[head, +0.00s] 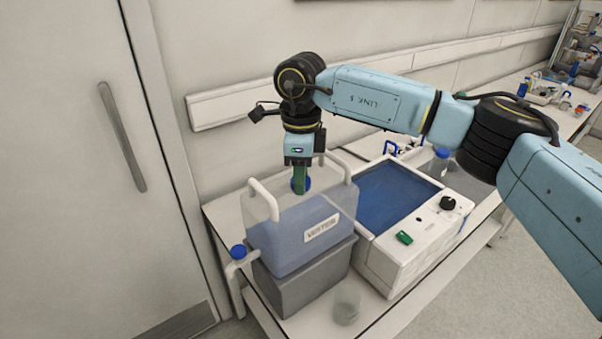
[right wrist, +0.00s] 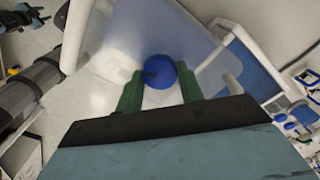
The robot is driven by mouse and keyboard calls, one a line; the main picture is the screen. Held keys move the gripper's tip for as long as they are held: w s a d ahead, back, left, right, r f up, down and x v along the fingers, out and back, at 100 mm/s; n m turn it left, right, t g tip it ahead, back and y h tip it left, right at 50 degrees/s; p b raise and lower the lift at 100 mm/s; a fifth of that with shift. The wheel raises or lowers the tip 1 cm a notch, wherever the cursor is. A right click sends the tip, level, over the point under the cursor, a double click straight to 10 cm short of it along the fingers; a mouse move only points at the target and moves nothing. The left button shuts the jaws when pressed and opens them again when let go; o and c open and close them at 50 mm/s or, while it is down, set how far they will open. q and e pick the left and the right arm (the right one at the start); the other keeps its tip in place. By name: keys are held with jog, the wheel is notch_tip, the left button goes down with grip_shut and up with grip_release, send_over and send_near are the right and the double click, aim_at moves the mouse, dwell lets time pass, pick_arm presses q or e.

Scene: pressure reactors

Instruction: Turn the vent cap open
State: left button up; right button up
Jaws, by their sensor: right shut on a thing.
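The blue vent cap (right wrist: 161,71) sits on top of a translucent tank (head: 278,243) with a label on its front. In the head view the cap (head: 307,183) is partly hidden behind my right gripper. My right gripper (head: 300,186) points down from above with its green fingers at the cap. In the right wrist view the two green fingers of the gripper (right wrist: 159,90) stand either side of the cap, shut on it. My left gripper is not in view.
A second blue cap (head: 238,251) is on a spout at the tank's lower left. The tank stands on a grey block (head: 300,283). A white device with a blue basin (head: 445,224) is close on the right. A clear beaker (head: 347,304) stands in front.

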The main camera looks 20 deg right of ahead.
jog(key=o, duration=1)
jog(key=shift+r, duration=0.1)
notch_tip(320, 180, up, 13)
jog(key=shift+r+b, duration=0.15)
jog(key=shift+b, duration=0.15)
